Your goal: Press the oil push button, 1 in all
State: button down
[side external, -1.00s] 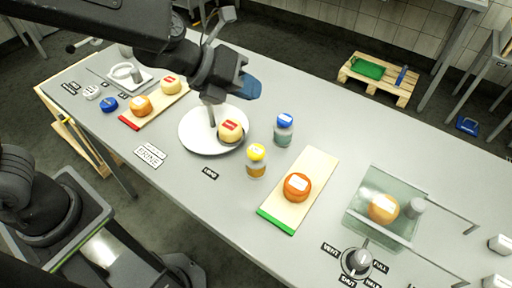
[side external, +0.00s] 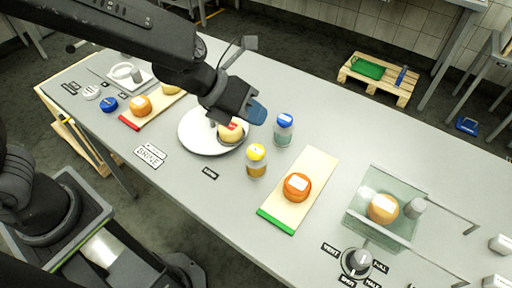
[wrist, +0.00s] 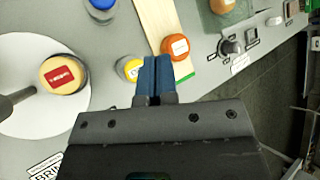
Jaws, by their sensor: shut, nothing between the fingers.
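I cannot read a label that marks the oil push button. Two round button-like discs stand at the table's left end in the side view, a white one (side external: 92,92) and a blue one (side external: 109,105). A yellow-capped jar with amber contents (side external: 256,162) stands mid-table; it also shows in the wrist view (wrist: 130,69), just left of my fingers. A blue-capped jar (side external: 284,130) stands behind it. My gripper (side external: 259,113) is shut and empty, above the table by the plate's right edge. Its blue fingertips (wrist: 157,60) are together in the wrist view.
A red-labelled cheese (side external: 231,133) sits on a white plate (side external: 192,135) under my gripper, partly hidden. An orange cheese (side external: 297,187) lies on a green-ended board (side external: 318,165). A glass-walled tray (side external: 357,212) holds another cheese. A knob (side external: 356,262) stands at the front right.

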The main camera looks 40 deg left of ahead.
aim_at(263, 147)
jog(key=shift+f, duration=3.05)
jog(key=shift+f, duration=0.4)
jog(key=shift+f, duration=0.9)
dwell(0.8)
jog(key=shift+r, duration=1.3)
jog(key=shift+r, duration=0.15)
jog(key=shift+r, duration=2.4)
